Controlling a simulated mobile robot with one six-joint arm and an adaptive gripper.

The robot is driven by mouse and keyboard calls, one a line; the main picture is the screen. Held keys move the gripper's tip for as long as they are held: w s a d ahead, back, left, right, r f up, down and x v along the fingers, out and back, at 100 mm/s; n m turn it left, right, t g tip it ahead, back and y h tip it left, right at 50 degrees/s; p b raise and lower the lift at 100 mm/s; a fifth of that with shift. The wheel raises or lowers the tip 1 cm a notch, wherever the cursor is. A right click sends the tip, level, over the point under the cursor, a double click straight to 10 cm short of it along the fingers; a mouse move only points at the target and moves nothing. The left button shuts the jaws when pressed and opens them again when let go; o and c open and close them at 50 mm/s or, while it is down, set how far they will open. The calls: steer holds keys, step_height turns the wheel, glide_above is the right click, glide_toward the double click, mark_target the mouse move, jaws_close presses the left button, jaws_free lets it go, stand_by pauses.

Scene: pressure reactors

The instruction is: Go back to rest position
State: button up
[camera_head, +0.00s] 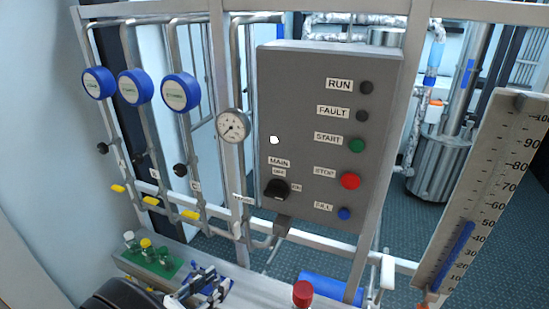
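A dark rounded part at the bottom left edge looks like a piece of my arm. Beside it, a small blue, black and grey mechanism (205,285) looks like my gripper, low over the bench. It is small and partly cut off by the lower edge, so I cannot tell whether its fingers are open or shut. I see nothing clearly held in it.
A grey control panel (305,185) stands in the middle. Blue-capped gauges (180,93) and pipes are on the left. A green rack (150,262) with vials and a red-capped bottle (302,294) stand below. A scale board (485,190) is at right.

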steer(key=s+d+r+m+g, duration=0.2)
steer(key=d+r+m+g, duration=0.35)
steer(key=d, duration=0.45)
steer(key=s+d+r+m+g, duration=0.2)
steer(key=d+r+m+g, duration=0.3)
steer(key=d, duration=0.6)
steer(key=s+d+r+m+t+y, duration=0.1)
steer(key=s+d+r+m+y, duration=0.1)
steer(key=s+m+y, duration=0.3)
steer(key=s+d+r+m+t+y, duration=0.1)
steer(key=s+d+r+m+y, duration=0.2)
steer(key=s+m, duration=0.7)
steer(key=d+m+y, duration=0.1)
steer(key=d+m, duration=0.1)
steer(key=shift+s+d+r+y, duration=0.3)
steer(key=shift+y, duration=0.1)
